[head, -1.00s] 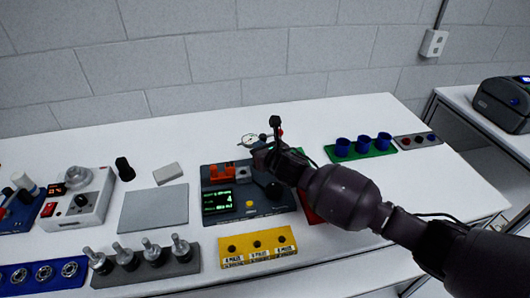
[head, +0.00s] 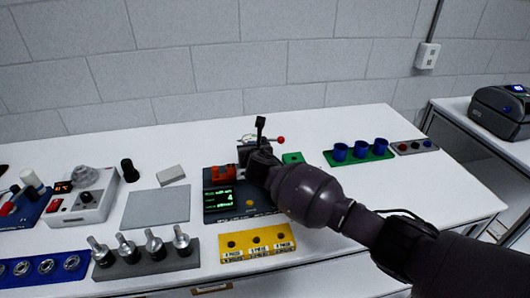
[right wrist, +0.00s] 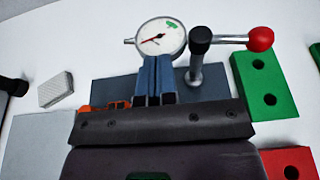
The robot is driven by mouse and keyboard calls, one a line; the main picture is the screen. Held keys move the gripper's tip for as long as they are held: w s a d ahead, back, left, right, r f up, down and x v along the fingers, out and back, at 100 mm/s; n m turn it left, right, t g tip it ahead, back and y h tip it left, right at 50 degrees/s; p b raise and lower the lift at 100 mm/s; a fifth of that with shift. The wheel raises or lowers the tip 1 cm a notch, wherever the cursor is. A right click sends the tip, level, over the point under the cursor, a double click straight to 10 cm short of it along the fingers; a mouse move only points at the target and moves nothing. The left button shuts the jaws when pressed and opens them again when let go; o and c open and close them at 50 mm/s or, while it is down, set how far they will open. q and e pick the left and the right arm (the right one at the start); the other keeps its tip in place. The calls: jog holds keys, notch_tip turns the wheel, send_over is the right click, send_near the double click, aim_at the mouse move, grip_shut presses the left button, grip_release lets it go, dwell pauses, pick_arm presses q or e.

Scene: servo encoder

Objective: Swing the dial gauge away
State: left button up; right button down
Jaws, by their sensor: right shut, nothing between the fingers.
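The dial gauge (right wrist: 160,38) has a round white face with a red needle. It sits beside an upright post with a black knob (right wrist: 200,38), from which a rod with a red ball (right wrist: 261,39) reaches right. In the head view the red ball (head: 281,139) shows, but my arm hides most of the gauge. My right gripper (right wrist: 155,60) is shut and empty, its blue fingers just below the gauge face in the wrist view. I cannot tell whether they touch it. The dark test station (head: 222,214) with a green display lies beneath. My left gripper is out of view.
Orange-red blocks (head: 220,173) sit on the station. A yellow holed block (head: 257,258) lies in front of it, a green block (right wrist: 265,85) to the right. Blue cups on a green tray (head: 372,155) stand farther right. A grey mat (head: 157,206) lies left.

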jog(key=shift+w+a+m+h, duration=0.3)
jog(key=shift+m+h, duration=0.35)
jog(key=shift+h, duration=0.2)
jog(key=shift+w+a+m+h, duration=0.25)
jog(key=shift+m+h, duration=0.4)
jog(key=shift+h, duration=0.2)
